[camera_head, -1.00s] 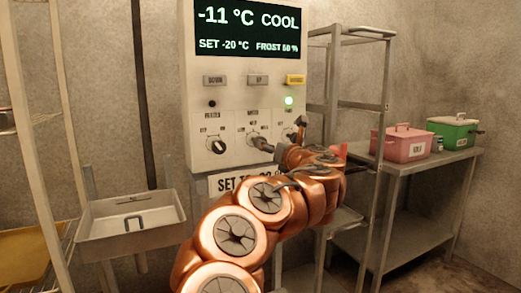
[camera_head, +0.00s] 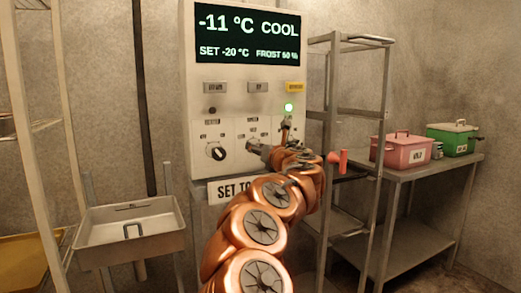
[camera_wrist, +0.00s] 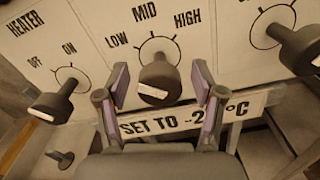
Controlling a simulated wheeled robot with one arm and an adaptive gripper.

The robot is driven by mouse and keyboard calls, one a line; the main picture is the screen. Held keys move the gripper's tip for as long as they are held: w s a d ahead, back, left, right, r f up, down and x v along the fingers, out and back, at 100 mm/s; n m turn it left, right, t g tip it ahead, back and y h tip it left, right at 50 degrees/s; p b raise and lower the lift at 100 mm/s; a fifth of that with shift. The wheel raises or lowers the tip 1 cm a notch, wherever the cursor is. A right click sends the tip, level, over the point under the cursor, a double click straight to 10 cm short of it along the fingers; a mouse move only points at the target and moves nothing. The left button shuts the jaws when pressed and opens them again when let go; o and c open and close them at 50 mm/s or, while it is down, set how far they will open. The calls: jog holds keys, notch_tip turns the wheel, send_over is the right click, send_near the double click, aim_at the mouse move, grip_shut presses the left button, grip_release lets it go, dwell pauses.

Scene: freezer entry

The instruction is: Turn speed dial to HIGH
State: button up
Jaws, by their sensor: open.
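The speed dial (camera_wrist: 158,75) is a dark knob in the middle of the wrist view, with LOW, MID and HIGH printed around it. A pale stripe shows on its front, but I cannot tell which mark it is set to. My gripper (camera_wrist: 159,88) is open, with one finger left and one right of the knob. Gaps show between the fingers and the knob, and no contact is clear. In the head view my gripper (camera_head: 271,139) is in front of the control panel (camera_head: 232,105) and hides the speed dial.
A HEATER knob (camera_wrist: 54,101) is left of the dial, and another knob (camera_wrist: 298,48) is close on the right. A "SET TO" label (camera_head: 232,188) is below. A red handle (camera_head: 342,161) sticks out to the right.

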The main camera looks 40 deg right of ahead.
jog(key=shift+c, duration=0.2)
jog(key=c, duration=1.1)
jog(key=shift+w+r+m+p, duration=0.1)
jog(key=shift+m+p, duration=0.2)
jog(key=shift+p, duration=0.1)
jog(key=m+p, duration=0.3)
jog(key=shift+r+m+p, duration=0.15)
jog(key=shift+m+p, duration=0.15)
jog(key=m+p, duration=0.4)
jog(key=m, duration=0.1)
jog(key=shift+m+p, duration=0.3)
jog(key=m+p, duration=0.3)
jog(key=m, duration=0.1)
jog(key=shift+d+f+p, duration=0.1)
jog(key=shift+f+p, duration=0.1)
jog(key=shift+p, duration=0.1)
jog(key=m+p, duration=0.3)
jog(key=m, duration=0.3)
jog(key=shift+f+p, duration=0.2)
jog(key=shift+p, duration=0.15)
jog(key=shift+f, duration=0.1)
